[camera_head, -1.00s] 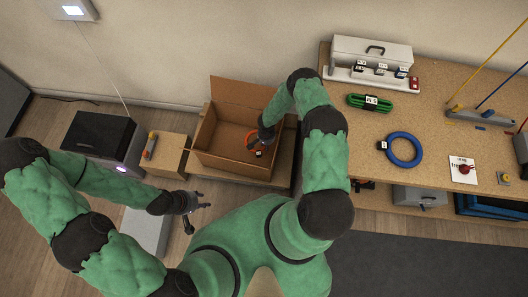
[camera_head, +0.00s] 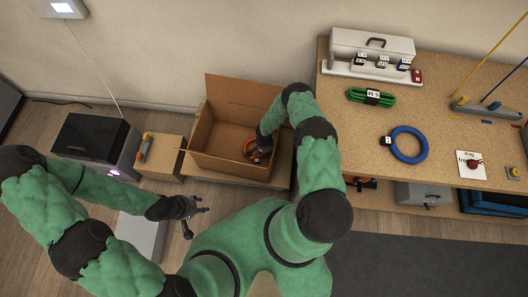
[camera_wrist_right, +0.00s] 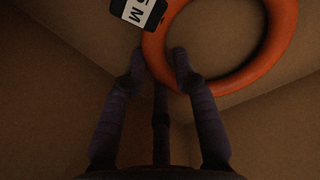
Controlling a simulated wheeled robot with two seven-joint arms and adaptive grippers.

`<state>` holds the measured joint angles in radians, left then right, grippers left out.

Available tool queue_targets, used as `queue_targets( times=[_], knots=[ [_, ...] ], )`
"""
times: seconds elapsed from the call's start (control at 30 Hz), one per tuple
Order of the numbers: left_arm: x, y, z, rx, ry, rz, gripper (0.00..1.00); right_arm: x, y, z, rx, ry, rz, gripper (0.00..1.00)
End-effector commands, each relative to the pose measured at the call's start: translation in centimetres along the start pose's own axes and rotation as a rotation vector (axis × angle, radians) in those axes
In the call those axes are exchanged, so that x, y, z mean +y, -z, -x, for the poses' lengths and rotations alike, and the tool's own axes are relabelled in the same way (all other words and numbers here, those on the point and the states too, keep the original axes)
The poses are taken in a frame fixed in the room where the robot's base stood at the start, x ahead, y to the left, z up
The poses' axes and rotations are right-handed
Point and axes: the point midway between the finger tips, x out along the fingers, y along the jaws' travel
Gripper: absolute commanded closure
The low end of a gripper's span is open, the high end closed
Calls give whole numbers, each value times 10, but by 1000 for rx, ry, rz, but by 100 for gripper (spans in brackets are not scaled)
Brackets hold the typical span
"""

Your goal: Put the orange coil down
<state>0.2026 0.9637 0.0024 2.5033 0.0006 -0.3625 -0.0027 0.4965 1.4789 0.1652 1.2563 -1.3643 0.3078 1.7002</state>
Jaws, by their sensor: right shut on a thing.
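The orange coil (camera_head: 248,146) is inside the open cardboard box (camera_head: 205,163), with my right gripper (camera_head: 260,150) reaching in over it. In the right wrist view the coil (camera_wrist_right: 246,80) is a ring with a dark tag (camera_wrist_right: 138,12) on its left side. My right gripper (camera_wrist_right: 158,68) is shut on the coil's near rim, one finger on each side of it. Whether the coil touches the box floor I cannot tell. My left gripper (camera_head: 203,205) is empty, with its fingers apart, near the floor left of my body.
The workbench (camera_head: 440,125) on the right holds a green coil (camera_head: 371,96), a blue coil (camera_head: 408,145) and a white toolbox (camera_head: 372,57). A small box (camera_head: 160,157) and a black-topped cabinet (camera_head: 92,137) stand left of the cardboard box, whose walls rise around my right gripper.

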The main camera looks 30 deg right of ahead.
Motion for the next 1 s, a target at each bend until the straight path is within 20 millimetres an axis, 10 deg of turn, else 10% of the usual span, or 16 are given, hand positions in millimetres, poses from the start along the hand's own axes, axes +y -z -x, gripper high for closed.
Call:
queue_targets(
  times=[0.13, 0.17, 0.23, 0.67, 1.0],
  knots=[
    [0, 0, 0, 0, 0, 0, 60, 0, 0, -3, 0, 0, 1, 100],
    [0, 0, 0, 0, 0, 0, 60, 0, 0, -2, 0, 0, 1, 63],
    [0, 0, 0, 0, 0, 0, 60, 0, 0, -2, -1, 0, 1, 47],
    [0, 0, 2, 0, 0, 0, 60, 0, 0, 3, 0, 0, 0, 47],
    [12, -1, 35, 0, 0, 0, 60, 0, 0, 66, 0, 0, 1, 47]
  ],
)
